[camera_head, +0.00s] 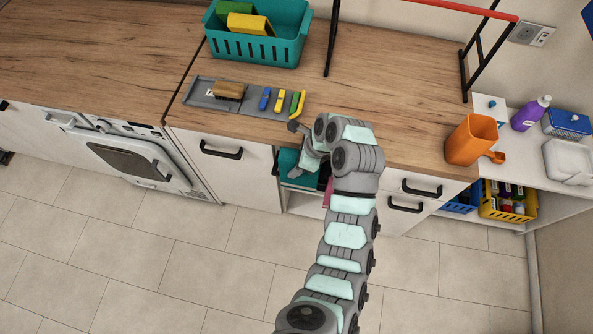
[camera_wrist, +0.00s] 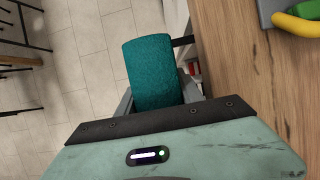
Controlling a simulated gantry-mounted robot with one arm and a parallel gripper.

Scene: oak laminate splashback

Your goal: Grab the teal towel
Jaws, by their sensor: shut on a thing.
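The teal towel (camera_head: 292,166) shows partly below the front edge of the wooden counter, by an open space in the cabinet front. My arm covers much of it in the head view. In the wrist view the towel (camera_wrist: 152,75) is a textured teal piece directly ahead of my gripper, between its grey fingers. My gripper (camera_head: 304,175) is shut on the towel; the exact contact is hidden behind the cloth.
The counter edge and black drawer handles (camera_head: 221,150) are close by. A grey tray (camera_head: 212,99) with a brush and coloured clips, a teal basket (camera_head: 255,48) and an orange jug (camera_head: 470,140) stand on the counter. The tiled floor is clear.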

